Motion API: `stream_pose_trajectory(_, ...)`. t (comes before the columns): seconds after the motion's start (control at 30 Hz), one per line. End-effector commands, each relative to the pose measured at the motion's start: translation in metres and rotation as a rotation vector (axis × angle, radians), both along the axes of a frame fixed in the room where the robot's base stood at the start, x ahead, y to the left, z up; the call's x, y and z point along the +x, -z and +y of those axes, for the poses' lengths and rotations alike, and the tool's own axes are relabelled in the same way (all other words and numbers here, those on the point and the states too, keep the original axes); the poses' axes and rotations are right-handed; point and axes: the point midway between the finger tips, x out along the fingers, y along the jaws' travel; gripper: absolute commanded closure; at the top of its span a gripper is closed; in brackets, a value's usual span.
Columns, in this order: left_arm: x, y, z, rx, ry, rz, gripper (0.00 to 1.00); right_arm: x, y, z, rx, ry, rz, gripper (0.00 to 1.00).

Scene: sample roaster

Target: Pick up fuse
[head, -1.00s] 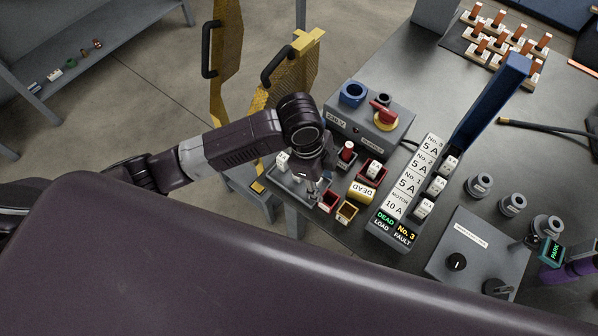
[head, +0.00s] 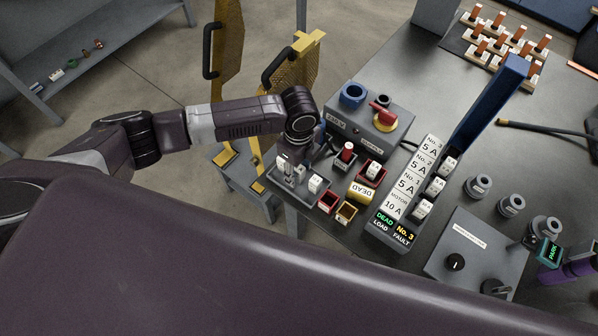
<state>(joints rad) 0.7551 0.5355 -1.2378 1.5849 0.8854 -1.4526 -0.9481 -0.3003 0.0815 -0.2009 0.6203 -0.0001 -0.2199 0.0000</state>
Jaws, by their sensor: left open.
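My left gripper (head: 291,178) is open and points down over a grey tray (head: 301,205) at the table's near left corner. A white fuse (head: 315,184) stands in the tray just right of the gripper. Another white fuse (head: 282,160) is at the gripper, partly hidden by it; I cannot tell whether the fingers touch it. A further white fuse (head: 373,169) sits in a red bin. Several white fuses (head: 437,186) sit in the panel (head: 386,240) labelled 5 A and 10 A, whose display reads "DEAD LOAD" and "No. 3 FAULT". My right gripper is not in view.
A grey switch box (head: 370,128) stands behind, and a raised blue cover (head: 492,100) beyond the panel. Yellow mesh guards (head: 290,72) stand behind my arm.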

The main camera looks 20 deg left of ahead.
Motion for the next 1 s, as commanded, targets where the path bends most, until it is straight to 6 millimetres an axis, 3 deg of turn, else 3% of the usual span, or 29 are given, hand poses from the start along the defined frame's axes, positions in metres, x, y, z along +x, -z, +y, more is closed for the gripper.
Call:
stream_pose_trajectory(0.1, -0.0008, 0.0092, -0.0004, 0.0, 0.001, 0.001, 0.59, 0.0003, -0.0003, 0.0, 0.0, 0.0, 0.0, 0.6)
stream_pose_trajectory(0.33, -0.0005, 0.0101, -0.0004, 0.0, 0.0, 0.0, 0.6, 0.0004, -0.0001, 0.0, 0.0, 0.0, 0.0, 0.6)
stream_pose_trajectory(0.7, -0.0003, 0.0097, -0.0002, 0.0, 0.0, 0.0, 1.0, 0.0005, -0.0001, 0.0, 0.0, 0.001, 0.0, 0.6)
stream_pose_trajectory(1.0, 0.0, 0.0083, -0.0002, 0.0, 0.0, -0.001, 1.0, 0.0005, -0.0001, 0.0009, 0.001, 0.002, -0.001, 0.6)
